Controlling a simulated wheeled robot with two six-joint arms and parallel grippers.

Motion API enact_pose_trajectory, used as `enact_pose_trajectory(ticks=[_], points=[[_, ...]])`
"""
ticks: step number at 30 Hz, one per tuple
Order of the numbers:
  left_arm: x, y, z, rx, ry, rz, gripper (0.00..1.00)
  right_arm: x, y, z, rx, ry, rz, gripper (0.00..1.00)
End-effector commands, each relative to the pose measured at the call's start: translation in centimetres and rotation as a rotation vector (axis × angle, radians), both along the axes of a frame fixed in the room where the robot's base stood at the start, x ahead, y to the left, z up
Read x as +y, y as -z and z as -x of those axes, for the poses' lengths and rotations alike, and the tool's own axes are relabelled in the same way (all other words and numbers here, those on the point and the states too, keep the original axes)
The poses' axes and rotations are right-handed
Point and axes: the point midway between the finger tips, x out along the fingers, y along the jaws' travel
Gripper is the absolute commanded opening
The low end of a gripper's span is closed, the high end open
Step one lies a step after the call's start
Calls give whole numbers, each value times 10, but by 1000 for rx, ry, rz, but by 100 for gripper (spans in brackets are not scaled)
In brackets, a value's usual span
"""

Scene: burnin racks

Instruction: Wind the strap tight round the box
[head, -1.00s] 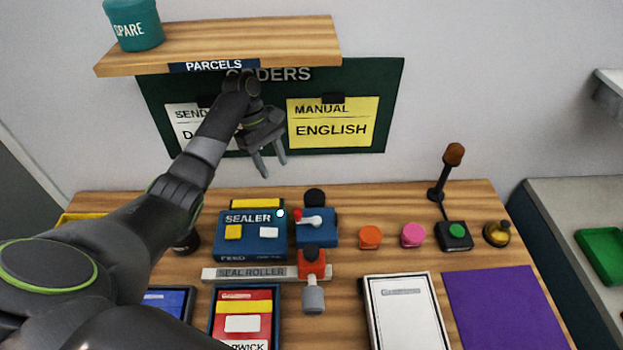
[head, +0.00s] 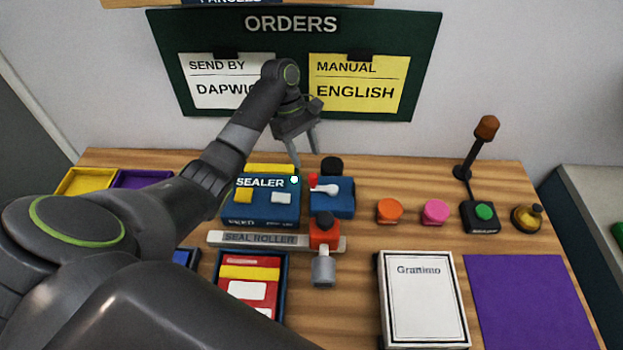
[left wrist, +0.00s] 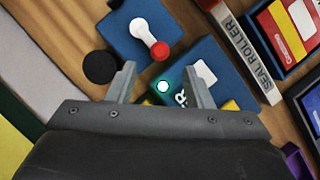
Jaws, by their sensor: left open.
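My left gripper (head: 305,157) is open and empty, above the back of the table. In the left wrist view its open fingers (left wrist: 159,72) point down at the blue sealer (left wrist: 208,68) and the blue crank unit beside it (left wrist: 122,30). The sealer (head: 261,212) has a small lit spot near its back right corner. The crank unit (head: 334,202) carries a white lever with a red knob (head: 312,180). A white box labelled Granimo (head: 424,295) lies at front right. A red and yellow box (head: 250,272) lies in a blue tray. I cannot make out a strap.
A seal roller rail (head: 258,239) with an orange and grey roller (head: 324,265) crosses the middle. Orange (head: 389,211) and pink (head: 434,212) buttons, a green-button box with a lamp post (head: 481,215) and a brass bell (head: 527,217) stand right. A purple mat (head: 530,305) lies front right.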

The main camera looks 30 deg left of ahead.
Motion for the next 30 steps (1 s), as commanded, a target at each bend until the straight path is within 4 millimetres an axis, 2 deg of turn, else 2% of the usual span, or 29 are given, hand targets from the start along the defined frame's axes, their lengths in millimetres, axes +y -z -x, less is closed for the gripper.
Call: enact_pose_trajectory(ticks=[1,3,10,15,23,30], points=[[-5,15,2,1,1,2,46,0,9,0,0,0,0,0],[-10,22,4,4,0,3,46,1,1,0,0,0,-1,0],[-21,53,8,2,-1,0,46,1,-2,0,0,1,-1,0],[-24,61,8,0,1,0,46,1,-3,1,1,1,-1,0],[-24,61,9,0,0,-1,46,1,-2,2,2,1,-1,0],[-24,61,8,0,0,-1,15,1,-2,2,3,1,-1,0]])
